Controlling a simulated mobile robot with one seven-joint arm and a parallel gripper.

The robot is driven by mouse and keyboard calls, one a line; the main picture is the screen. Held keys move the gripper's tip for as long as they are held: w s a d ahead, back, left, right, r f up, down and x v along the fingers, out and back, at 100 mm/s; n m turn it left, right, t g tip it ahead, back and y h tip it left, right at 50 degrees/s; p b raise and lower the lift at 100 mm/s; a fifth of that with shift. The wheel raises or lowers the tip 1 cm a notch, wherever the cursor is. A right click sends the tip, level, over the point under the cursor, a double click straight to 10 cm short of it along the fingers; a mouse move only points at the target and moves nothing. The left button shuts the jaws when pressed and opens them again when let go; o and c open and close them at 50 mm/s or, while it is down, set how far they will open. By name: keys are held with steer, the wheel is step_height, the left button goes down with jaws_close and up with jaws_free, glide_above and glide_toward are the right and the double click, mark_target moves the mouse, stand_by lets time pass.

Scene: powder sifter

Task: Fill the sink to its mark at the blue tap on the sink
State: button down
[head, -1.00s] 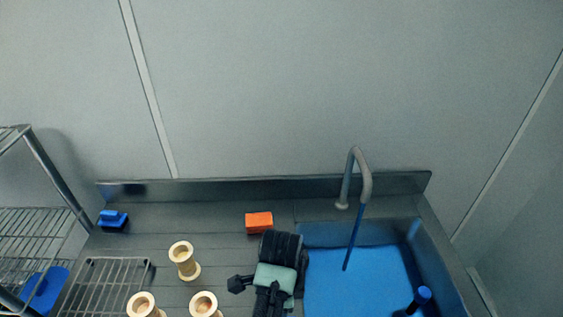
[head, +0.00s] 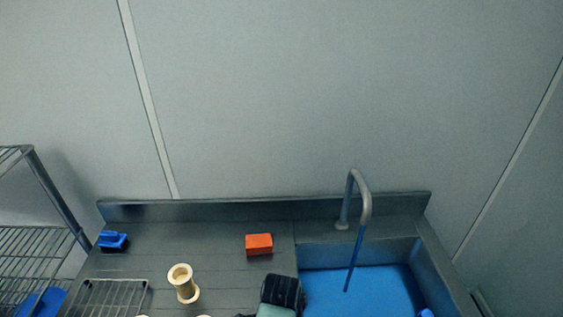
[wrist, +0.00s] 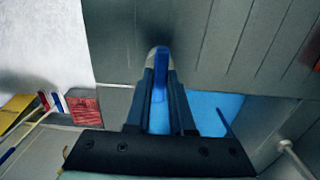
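The sink (head: 430,262) has a blue pool of water (head: 360,290) in it, below the rim. A thin blue stream (head: 355,262) runs from the grey curved spout (head: 364,205) into the pool. I cannot make out the mark. My gripper (wrist: 160,68) shows in the wrist view, its two dark fingers on either side of a blue handle (wrist: 162,62) with a grey rounded end, seemingly the blue tap. The blue fills the narrow gap between the fingers. In the head view my arm comes in at the bottom, left of the basin; the fingertips and handle are hidden there.
An orange block (head: 259,243) and a pale spool (head: 183,283) stand on the counter. A blue brush-like block (head: 112,241) lies at the back left. A wire rack (head: 110,298) lies at the front left. A blue knob-like thing (head: 425,313) is at the basin's right.

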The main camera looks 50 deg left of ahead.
stand_by(0.5)
steer(key=n+p, duration=0.2)
steer(key=n, duration=0.1)
steer(key=shift+r+n, duration=0.15)
steer(key=shift+n, duration=0.25)
steer(key=n+p, duration=0.1)
steer(key=n, duration=0.4)
steer(key=shift+p, duration=0.35)
steer(key=n+p, duration=0.1)
steer(key=n, duration=0.3)
steer(key=shift+n, duration=2.4)
steer(key=c, duration=0.8)
jaws_free()
step_height(320, 180, up, 13)
steer(key=shift+f+b, duration=0.1)
steer(key=shift+b, duration=0.6)
